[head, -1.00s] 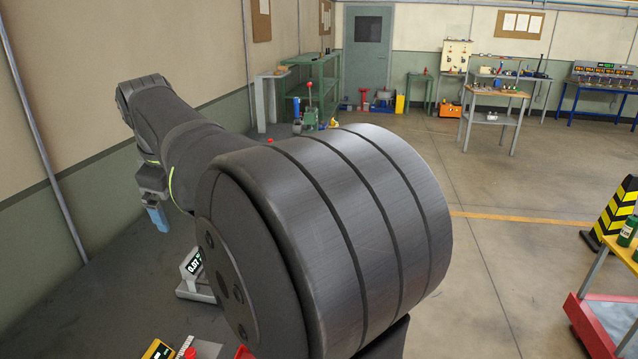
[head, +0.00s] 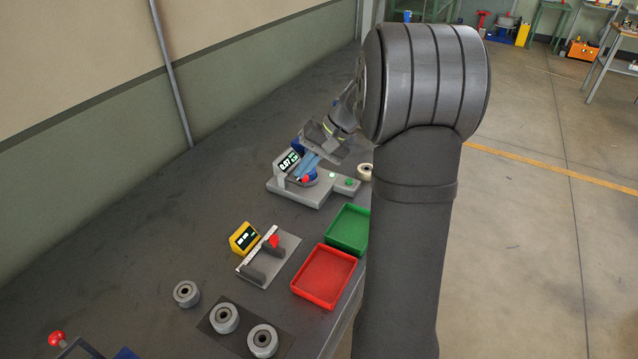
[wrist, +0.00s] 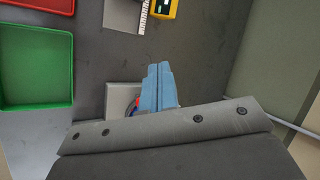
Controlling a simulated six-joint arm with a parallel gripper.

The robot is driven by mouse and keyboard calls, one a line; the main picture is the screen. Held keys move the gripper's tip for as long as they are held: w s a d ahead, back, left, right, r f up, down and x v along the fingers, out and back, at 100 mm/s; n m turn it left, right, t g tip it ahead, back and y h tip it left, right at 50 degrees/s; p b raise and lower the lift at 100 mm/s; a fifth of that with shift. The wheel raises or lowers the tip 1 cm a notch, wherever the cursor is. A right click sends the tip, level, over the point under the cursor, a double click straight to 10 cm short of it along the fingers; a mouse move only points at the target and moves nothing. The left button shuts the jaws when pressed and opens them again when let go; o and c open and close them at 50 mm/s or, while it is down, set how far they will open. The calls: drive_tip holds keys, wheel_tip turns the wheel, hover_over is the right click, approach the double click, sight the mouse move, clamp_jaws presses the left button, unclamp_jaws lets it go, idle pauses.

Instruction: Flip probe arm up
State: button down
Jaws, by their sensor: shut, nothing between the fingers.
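A grey gauge station (head: 312,192) stands on the dark bench, with a small display (head: 288,161), a red knob (head: 307,179) and blue parts beside it. Which of these is the probe arm I cannot tell; the area is partly hidden by my gripper. My gripper (head: 303,170) points down at the station, its light blue fingers closed together and empty, close to the red knob. I cannot tell whether they touch it. In the wrist view the fingers (wrist: 153,70) cover most of the red and blue part, and the grey base plate (wrist: 118,97) shows beside them.
A green tray (head: 348,229) and a red tray (head: 323,277) lie nearer along the bench edge. A yellow display unit (head: 243,237) stands by a grey plate. Several grey rings (head: 186,293) lie in front. A pale ring (head: 364,171) sits right of the station.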

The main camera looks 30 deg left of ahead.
drive_tip(key=w+d+f+m+t+y, duration=0.1)
drive_tip(key=w+d+f+m+y, duration=0.2)
drive_tip(key=m, duration=0.3)
drive_tip(key=w+d+f+m+t+y, duration=0.1)
drive_tip(key=w+d+f+m+y, duration=0.2)
drive_tip(key=m, duration=0.3)
drive_tip(key=w+d+f+m+t+y, duration=0.1)
drive_tip(key=w+d+f+m+y, duration=0.2)
drive_tip(key=m, duration=0.3)
drive_tip(key=shift+w+f+y, duration=0.5)
drive_tip(key=shift+f+y, duration=0.3)
drive_tip(key=shift+f, duration=0.1)
drive_tip(key=shift+a, duration=0.1)
drive_tip(key=a, duration=0.3)
drive_tip(key=a+f, duration=0.1)
drive_tip(key=a, duration=0.2)
drive_tip(key=s+a, duration=0.1)
drive_tip(key=a, duration=0.2)
drive_tip(key=shift+s+a+f, duration=0.1)
drive_tip(key=shift+a+f, duration=0.2)
drive_tip(key=shift+a, duration=0.1)
drive_tip(key=shift+r, duration=0.1)
drive_tip(key=shift+r+h, duration=0.25)
drive_tip(key=shift+h, duration=0.25)
